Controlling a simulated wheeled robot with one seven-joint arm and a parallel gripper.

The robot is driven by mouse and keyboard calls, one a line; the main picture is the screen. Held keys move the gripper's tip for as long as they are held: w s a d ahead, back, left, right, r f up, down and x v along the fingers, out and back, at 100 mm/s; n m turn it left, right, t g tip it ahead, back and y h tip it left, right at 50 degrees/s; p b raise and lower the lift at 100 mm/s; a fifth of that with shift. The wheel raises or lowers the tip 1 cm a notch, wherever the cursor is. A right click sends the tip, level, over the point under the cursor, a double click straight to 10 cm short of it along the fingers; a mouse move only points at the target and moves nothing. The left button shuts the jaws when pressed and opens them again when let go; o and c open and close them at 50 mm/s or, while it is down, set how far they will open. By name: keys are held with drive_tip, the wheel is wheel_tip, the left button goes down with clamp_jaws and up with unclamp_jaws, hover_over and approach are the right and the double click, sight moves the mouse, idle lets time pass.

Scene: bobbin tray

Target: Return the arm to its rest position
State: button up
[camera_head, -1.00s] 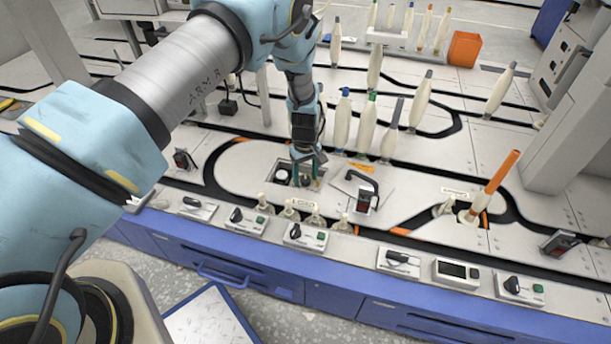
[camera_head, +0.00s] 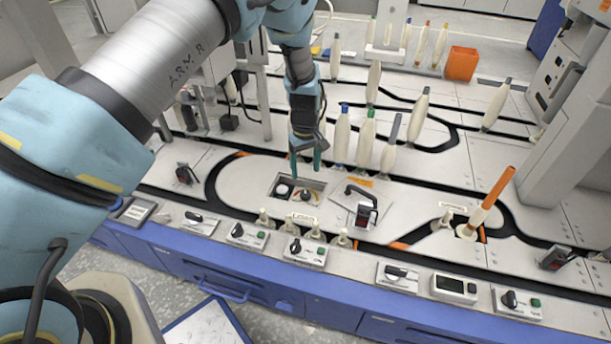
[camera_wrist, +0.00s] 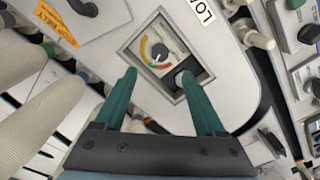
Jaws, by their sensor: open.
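My gripper (camera_head: 305,168) hangs from my blue and grey arm, above the recessed panel (camera_head: 281,205) in the worktop. Its two green fingers are apart with nothing between them. In the wrist view my gripper (camera_wrist: 160,88) points at the same recess, which holds a dial with coloured bands (camera_wrist: 156,52) and a dark knob. The fingertips look clear of the panel, with a gap in the head view.
Several yarn bobbins (camera_head: 366,138) stand just right of my gripper. A black-handled lid (camera_head: 350,203) lies right of the recess. Several switch boxes (camera_head: 305,251) line the front edge. An orange stick (camera_head: 492,195) leans at the right. An orange bin (camera_head: 461,63) stands at the back.

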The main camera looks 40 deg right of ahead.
drive_tip(key=shift+r, duration=0.45)
drive_tip(key=w+a+r, duration=0.4)
drive_tip(key=a+r, duration=0.2)
drive_tip(key=a, duration=0.2)
drive_tip(key=w+a+r+n, duration=0.1)
drive_tip(key=w+a+r, duration=0.4)
drive_tip(key=a, duration=0.4)
drive_tip(key=w+a+r, duration=0.4)
drive_tip(key=a+r, duration=0.2)
drive_tip(key=a, duration=0.2)
drive_tip(key=s+a+r+t, duration=0.1)
drive_tip(key=s+a+r, duration=0.2)
drive_tip(key=a, duration=0.5)
drive_tip(key=s+a+r+p, duration=0.1)
drive_tip(key=s+a+r, duration=0.2)
drive_tip(key=a, duration=0.5)
drive_tip(key=s+a+r+t, duration=0.1)
drive_tip(key=s+a+r, duration=0.2)
drive_tip(key=a, duration=0.6)
wheel_tip(320, 180, up, 26)
drive_tip(key=p, duration=2.6)
drive_tip(key=shift+d+r+n, duration=0.2)
drive_tip(key=shift+d+n, duration=0.2)
